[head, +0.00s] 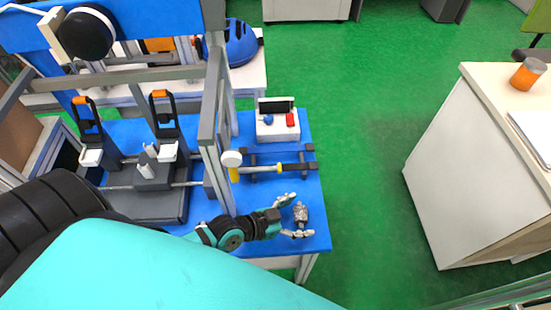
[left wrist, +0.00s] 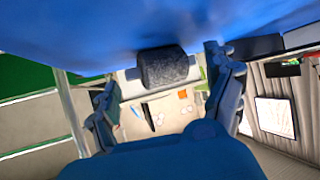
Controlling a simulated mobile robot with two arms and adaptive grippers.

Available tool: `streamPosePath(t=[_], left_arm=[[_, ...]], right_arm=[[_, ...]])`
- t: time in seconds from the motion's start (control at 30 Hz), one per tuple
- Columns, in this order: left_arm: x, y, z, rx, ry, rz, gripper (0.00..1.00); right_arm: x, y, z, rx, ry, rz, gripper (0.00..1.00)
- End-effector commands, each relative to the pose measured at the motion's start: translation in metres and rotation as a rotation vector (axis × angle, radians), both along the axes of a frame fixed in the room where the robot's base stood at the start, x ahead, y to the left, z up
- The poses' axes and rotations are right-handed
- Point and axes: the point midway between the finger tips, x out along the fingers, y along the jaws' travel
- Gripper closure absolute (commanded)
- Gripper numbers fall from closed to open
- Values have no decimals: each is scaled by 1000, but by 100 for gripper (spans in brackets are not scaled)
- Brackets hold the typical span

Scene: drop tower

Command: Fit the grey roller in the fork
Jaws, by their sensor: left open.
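The grey roller (head: 301,213), short and mottled, is on the blue table's front right corner. It also shows in the left wrist view (left wrist: 167,68), against the blue surface. My left gripper (head: 303,216) is open, with one finger on each side of the roller. In the left wrist view its fingers (left wrist: 160,65) show gaps to the roller on both sides. I cannot surely tell which part is the fork; a grey block with a small white upright part (head: 149,168) stands between two dark posts on the tower base. My right gripper is not in view.
Behind the roller are a dark rack with a yellow-handled tool (head: 262,169) and a white box (head: 277,127) with a red part. A white counter (head: 465,165) stands right, across open green floor.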

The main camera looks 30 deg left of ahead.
Motion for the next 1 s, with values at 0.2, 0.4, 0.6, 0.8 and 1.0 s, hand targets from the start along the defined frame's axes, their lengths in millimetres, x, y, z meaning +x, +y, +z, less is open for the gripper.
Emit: streamPosePath(t=[0.2,0.4,0.6,0.8,1.0], left_arm=[[0,0,-5,-2,-1,2,13],[-32,18,16,2,3,-4,13],[-70,41,40,4,5,-4,13],[-103,62,61,2,6,-4,13],[-122,75,75,0,3,-1,13]], right_arm=[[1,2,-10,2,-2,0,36],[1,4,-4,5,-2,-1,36],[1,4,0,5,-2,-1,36],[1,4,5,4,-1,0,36],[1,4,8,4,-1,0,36]])
